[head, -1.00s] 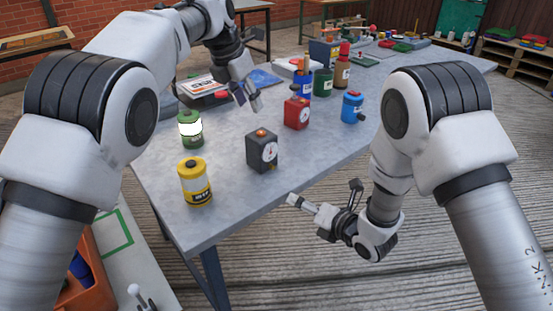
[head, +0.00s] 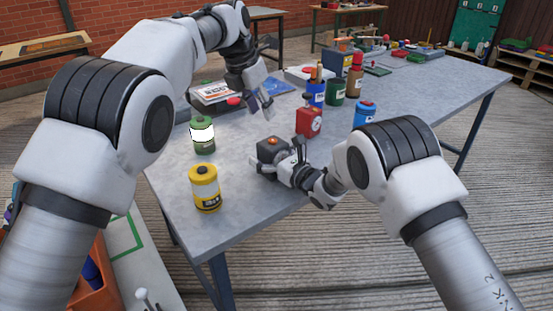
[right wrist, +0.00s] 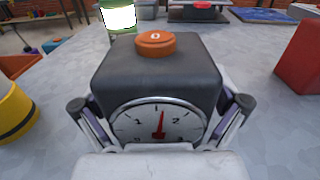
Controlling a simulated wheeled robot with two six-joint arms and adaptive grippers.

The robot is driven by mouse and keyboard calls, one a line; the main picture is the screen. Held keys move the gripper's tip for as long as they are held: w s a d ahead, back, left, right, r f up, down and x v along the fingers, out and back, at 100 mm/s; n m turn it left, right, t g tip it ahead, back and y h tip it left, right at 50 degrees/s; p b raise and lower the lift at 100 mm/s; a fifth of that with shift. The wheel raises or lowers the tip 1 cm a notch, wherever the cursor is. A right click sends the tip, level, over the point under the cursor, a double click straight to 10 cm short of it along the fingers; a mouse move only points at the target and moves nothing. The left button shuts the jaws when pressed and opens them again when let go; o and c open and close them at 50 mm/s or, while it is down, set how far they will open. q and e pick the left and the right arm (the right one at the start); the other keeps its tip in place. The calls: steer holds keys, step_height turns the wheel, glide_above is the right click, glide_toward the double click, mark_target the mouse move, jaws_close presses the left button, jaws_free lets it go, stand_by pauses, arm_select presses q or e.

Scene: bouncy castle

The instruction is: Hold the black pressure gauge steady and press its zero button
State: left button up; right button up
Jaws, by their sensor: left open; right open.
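The black pressure gauge (head: 267,154) stands upright on the grey table. My right gripper (head: 284,165) is open at its dial side, with a finger on the left and right of it in the right wrist view (right wrist: 160,106). The dial (right wrist: 160,125) faces my right wrist, with its red needle pointing up between 1 and 2. The orange zero button (right wrist: 156,42), marked 0, is on top of the gauge (right wrist: 155,75) and is uncovered. I cannot tell whether the fingers touch the sides. My left gripper (head: 262,104) is open and empty above the table, behind the gauge.
A yellow canister (head: 205,190) and a green canister (head: 202,138) stand left of the gauge. A red gauge (head: 308,121) and a blue canister (head: 364,113) are to its right. Cups of tools and a device with a red button (head: 234,101) are farther back.

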arm_select(q)
steer(key=shift+r, duration=0.1)
arm_select(e)
steer(key=c, duration=1.6)
arm_select(q)
jaws_close()
arm_select(e)
steer(key=shift+o, duration=0.2)
